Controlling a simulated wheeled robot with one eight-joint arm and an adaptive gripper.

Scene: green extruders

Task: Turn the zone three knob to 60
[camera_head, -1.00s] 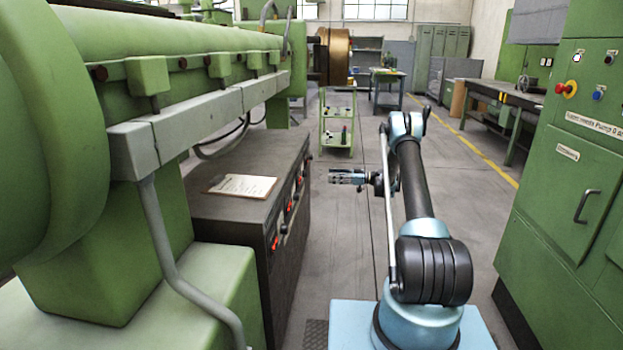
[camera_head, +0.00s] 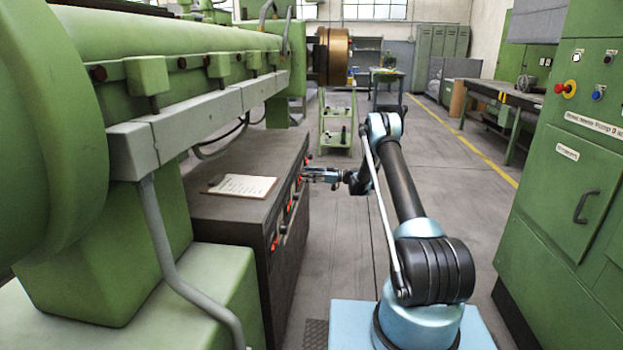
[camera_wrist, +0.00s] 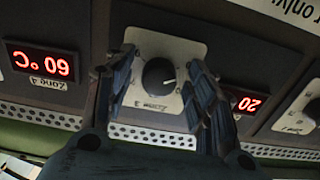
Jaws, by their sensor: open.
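The dark round knob (camera_wrist: 160,77) sits on a pale square plate (camera_wrist: 180,48) on the dark control panel in the wrist view, which appears upside down. A small label by the knob is too blurred to read surely. My gripper (camera_wrist: 162,65) is open, one finger on each side of the knob; I cannot tell whether they touch it. A red display (camera_wrist: 40,62) at left reads 60 °C, with a label like Zone 4. Another display (camera_wrist: 245,101) at right, partly covered by a finger, shows 20. In the head view my gripper (camera_head: 313,174) is at the dark cabinet's (camera_head: 286,262) front.
A clipboard with paper (camera_head: 243,186) lies on the cabinet top. The green extruder (camera_head: 190,90) stands at left and a green control cabinet (camera_head: 560,220) at right. A green cart (camera_head: 337,128) stands beyond my arm. The floor between is mostly clear.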

